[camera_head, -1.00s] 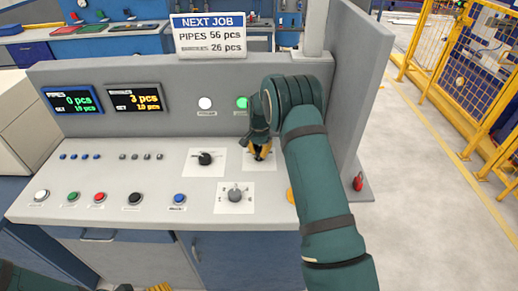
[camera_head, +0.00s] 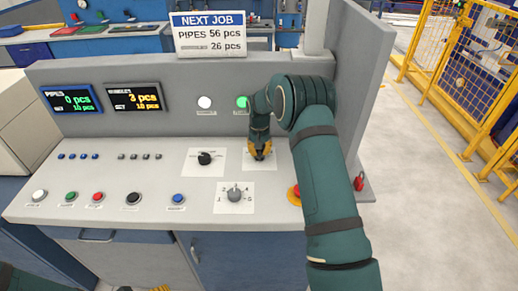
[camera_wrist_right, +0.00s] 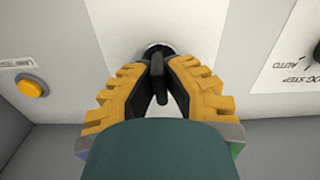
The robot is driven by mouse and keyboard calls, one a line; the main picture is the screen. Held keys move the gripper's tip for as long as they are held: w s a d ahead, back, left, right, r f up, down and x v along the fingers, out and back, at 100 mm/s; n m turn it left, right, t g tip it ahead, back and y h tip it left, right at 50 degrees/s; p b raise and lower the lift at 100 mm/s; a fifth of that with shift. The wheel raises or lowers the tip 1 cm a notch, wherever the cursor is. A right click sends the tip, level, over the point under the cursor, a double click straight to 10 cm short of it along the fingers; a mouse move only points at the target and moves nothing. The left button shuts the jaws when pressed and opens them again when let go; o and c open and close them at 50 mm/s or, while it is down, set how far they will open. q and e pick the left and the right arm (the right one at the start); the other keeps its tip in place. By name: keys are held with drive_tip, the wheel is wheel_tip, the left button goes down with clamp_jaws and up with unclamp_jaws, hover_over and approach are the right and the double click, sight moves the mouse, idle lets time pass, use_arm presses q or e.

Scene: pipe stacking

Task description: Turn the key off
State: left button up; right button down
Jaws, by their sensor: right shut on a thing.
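The key (camera_wrist_right: 157,75) is dark and stands in a round metal lock on a white plate (camera_wrist_right: 215,25) of the console. My right gripper (camera_wrist_right: 157,85) is shut on it, with a yellow finger on each side. In the head view, my right gripper (camera_head: 260,153) points down at the plate right of the black selector knob. The key itself is hidden there by the fingers. My left gripper (camera_head: 158,288) only just shows at the bottom edge, so its opening cannot be judged.
The console holds a black knob (camera_head: 205,158), a grey rotary dial (camera_head: 235,195), several push buttons and a red-and-yellow button (camera_head: 295,194) close to my right arm. Two displays (camera_head: 72,99) are on the back panel, beside a lit green lamp (camera_head: 242,102).

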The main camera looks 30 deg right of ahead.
drive_tip(key=n, duration=0.2)
drive_tip(key=shift+f+n, duration=0.1)
drive_tip(key=shift+n, duration=0.6)
drive_tip(key=n, duration=0.3)
drive_tip(key=shift+n, duration=0.3)
drive_tip(key=c, duration=0.9)
unclamp_jaws()
drive_tip(key=shift+o, duration=0.2)
drive_tip(key=shift+r, duration=0.25)
drive_tip(key=shift+r+p, duration=1.75)
drive_tip(key=shift+r, duration=1.65)
